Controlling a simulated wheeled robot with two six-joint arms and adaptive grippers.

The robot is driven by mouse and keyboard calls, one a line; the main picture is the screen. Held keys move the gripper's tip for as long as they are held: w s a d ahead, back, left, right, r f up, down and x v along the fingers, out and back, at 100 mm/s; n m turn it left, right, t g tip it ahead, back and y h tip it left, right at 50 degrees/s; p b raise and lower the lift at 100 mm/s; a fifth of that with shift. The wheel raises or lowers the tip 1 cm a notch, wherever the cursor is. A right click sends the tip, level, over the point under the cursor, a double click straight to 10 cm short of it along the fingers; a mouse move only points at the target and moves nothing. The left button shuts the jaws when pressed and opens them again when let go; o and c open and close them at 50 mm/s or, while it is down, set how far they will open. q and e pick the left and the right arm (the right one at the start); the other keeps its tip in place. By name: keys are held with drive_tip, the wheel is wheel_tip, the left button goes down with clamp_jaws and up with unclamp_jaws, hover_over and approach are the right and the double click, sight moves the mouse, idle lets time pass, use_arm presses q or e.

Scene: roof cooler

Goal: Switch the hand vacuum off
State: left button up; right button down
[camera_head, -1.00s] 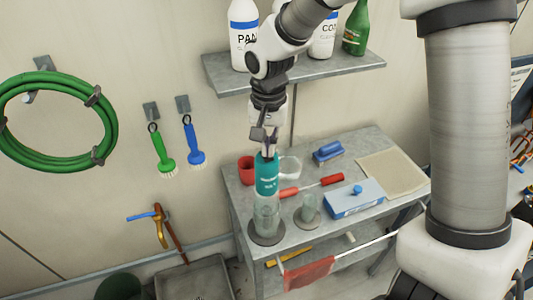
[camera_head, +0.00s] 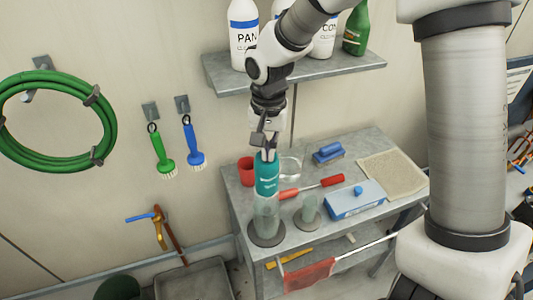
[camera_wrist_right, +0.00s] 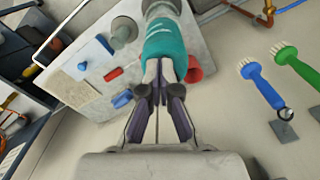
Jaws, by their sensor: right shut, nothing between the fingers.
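The hand vacuum, with a teal body (camera_head: 267,178) and a clear lower part, stands upright on a dark round base at the left end of the grey bench. It also shows in the wrist view (camera_wrist_right: 168,40). My right gripper (camera_head: 265,153) points down at the top of the vacuum, its fingers closed together and empty. In the wrist view its fingertips (camera_wrist_right: 160,72) overlap the vacuum's near end; I cannot tell whether they touch it. No switch can be made out; the fingers cover part of the top. My left gripper is not in view.
The grey bench (camera_head: 228,205) also holds a red cup (camera_head: 246,169), a clear vessel (camera_head: 308,212), a red-handled tool (camera_head: 332,180), a blue-and-white box (camera_head: 355,200) and a blue brush (camera_head: 328,153). A shelf (camera_head: 300,77) with bottles is above. Brushes (camera_head: 163,160) hang on the left wall.

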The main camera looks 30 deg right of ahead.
drive_tip(key=shift+r+p, duration=0.3)
drive_tip(key=shift+p, duration=0.05)
wheel_tip(320, 180, up, 2)
drive_tip(key=shift+w+r+p, duration=0.1)
drive_tip(key=shift+p, duration=0.9)
drive_tip(key=shift+r, duration=2.05)
